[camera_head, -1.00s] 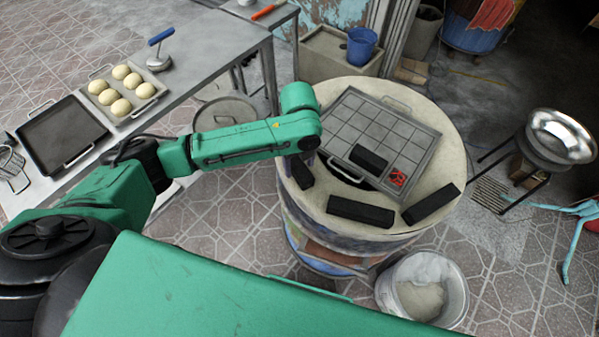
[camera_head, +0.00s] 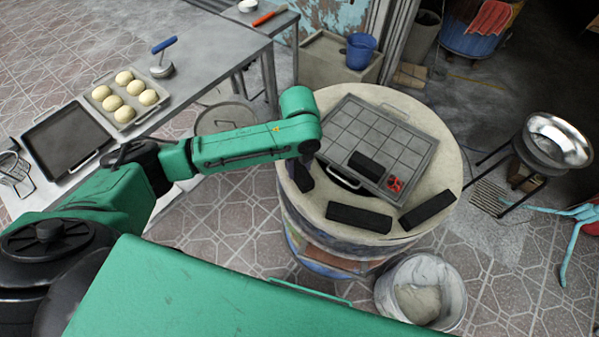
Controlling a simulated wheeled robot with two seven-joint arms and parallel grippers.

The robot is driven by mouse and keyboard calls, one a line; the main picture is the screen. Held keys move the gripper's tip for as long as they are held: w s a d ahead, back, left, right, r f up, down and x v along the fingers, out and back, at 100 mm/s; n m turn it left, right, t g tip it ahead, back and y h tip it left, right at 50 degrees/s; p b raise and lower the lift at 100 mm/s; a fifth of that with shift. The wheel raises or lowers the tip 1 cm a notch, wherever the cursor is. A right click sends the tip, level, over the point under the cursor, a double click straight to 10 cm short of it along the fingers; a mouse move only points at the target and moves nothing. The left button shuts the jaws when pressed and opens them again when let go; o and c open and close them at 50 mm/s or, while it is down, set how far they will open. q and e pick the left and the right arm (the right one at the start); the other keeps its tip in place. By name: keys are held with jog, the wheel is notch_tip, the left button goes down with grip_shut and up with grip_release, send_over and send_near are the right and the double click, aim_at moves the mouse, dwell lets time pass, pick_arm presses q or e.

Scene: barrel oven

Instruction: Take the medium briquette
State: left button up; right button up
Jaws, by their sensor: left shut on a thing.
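Several black briquettes are on the round barrel top (camera_head: 440,165). One briquette (camera_head: 370,165) lies on the gridded metal tray (camera_head: 350,125). A long one (camera_head: 358,218) lies at the front edge, and another (camera_head: 428,210) at the front right. A shorter-looking dark briquette (camera_head: 302,178) is at the barrel's left edge, partly hidden under my left wrist. My left gripper (camera_head: 308,161) points down there and is shut on that briquette; its fingers are mostly hidden. I cannot tell whether it is lifted. My right gripper is out of view.
A metal table (camera_head: 200,75) at the left holds a dark pan (camera_head: 62,138) and a tray of dough balls (camera_head: 128,97). A bucket (camera_head: 420,290) stands before the barrel. A metal bowl (camera_head: 555,142) on a stand is at the right. A red item (camera_head: 395,184) lies on the gridded tray.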

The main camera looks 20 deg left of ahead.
aim_at(299, 170)
pick_arm(q)
notch_tip(299, 170, up, 6)
jog(key=p, duration=0.5)
jog(key=shift+f+p, duration=0.2)
jog(key=shift+p, duration=0.1)
jog(key=shift+f, duration=0.15)
